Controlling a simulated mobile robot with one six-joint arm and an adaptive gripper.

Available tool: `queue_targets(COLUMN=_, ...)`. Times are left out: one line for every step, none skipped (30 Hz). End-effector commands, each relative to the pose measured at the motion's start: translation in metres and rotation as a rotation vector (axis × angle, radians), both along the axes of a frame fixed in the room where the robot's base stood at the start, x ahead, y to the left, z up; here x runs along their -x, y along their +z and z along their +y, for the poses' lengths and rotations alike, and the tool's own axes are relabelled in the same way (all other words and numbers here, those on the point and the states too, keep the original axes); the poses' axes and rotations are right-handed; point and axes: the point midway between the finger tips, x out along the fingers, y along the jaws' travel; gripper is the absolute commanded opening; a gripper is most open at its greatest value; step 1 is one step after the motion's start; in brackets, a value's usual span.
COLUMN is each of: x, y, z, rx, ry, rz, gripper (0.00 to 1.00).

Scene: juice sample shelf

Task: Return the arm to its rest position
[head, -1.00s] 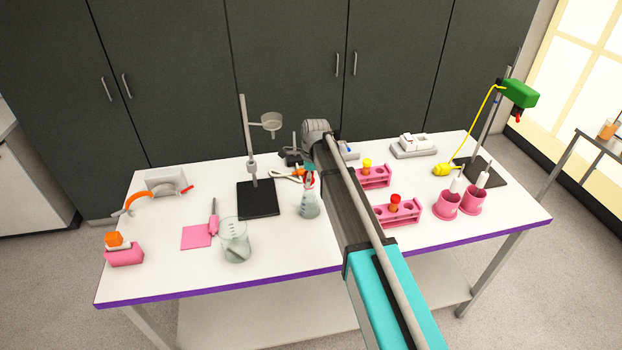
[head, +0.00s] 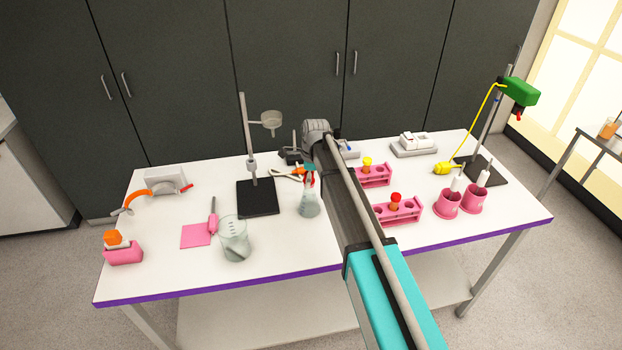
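My arm (head: 375,235) reaches from the bottom right up over the middle of the table, with its grey joint (head: 317,130) at the far edge. A small teal and red part (head: 310,176) shows just left of the arm, right above a clear flask (head: 309,204). It looks like the end of my gripper, but it is too small to tell its fingers or whether it touches the flask. The flask stands upright on the white table (head: 290,250).
Left are a beaker (head: 235,240), a black-based stand (head: 258,200) and a pink holder (head: 124,255). Right of my arm are pink tube racks (head: 410,213), pink cups (head: 447,205) and a stand with a green head (head: 520,92). Dark cabinets (head: 290,60) stand behind. The front middle is clear.

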Motion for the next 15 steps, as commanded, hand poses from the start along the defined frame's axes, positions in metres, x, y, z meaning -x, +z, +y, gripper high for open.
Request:
queue_targets(x=0.0, y=0.0001, z=-0.0001, rx=0.0, ry=0.0, rz=0.0, gripper=0.79)
queue_targets(x=0.0, y=0.0001, z=-0.0001, rx=0.0, ry=0.0, rz=0.0, gripper=0.85)
queue_targets(x=0.0, y=0.0001, z=-0.0001, rx=0.0, ry=0.0, rz=0.0, gripper=0.92)
queue_targets(x=0.0, y=0.0001, z=-0.0001, rx=0.0, ry=0.0, rz=0.0, gripper=0.95)
queue_targets(x=0.0, y=0.0001, z=-0.0001, rx=0.0, ry=0.0, rz=0.0, gripper=0.95)
queue_targets(x=0.0, y=0.0001, z=-0.0001, rx=0.0, ry=0.0, rz=0.0, gripper=0.95)
queue_targets(x=0.0, y=0.0001, z=-0.0001, rx=0.0, ry=0.0, rz=0.0, gripper=0.95)
queue_targets(x=0.0001, y=0.0001, z=-0.0001, rx=0.0, ry=0.0, rz=0.0, gripper=0.95)
queue_targets(x=0.0, y=0.0001, z=-0.0002, rx=0.0, ry=0.0, rz=0.0, gripper=0.95)
queue_targets(x=0.0, y=0.0001, z=-0.0001, rx=0.0, ry=0.0, rz=0.0, gripper=0.95)
queue_targets(x=0.0, y=0.0001, z=-0.0001, rx=0.0, ry=0.0, rz=0.0, gripper=0.95)
queue_targets(x=0.0, y=0.0001, z=-0.0002, rx=0.0, ry=0.0, rz=0.0, gripper=0.95)
queue_targets(x=0.0, y=0.0001, z=-0.0002, rx=0.0, ry=0.0, rz=0.0, gripper=0.95)
queue_targets(x=0.0, y=0.0, z=-0.0002, rx=0.0, ry=0.0, rz=0.0, gripper=0.95)
queue_targets(x=-0.0001, y=0.0, z=-0.0002, rx=0.0, ry=0.0, rz=0.0, gripper=0.95)
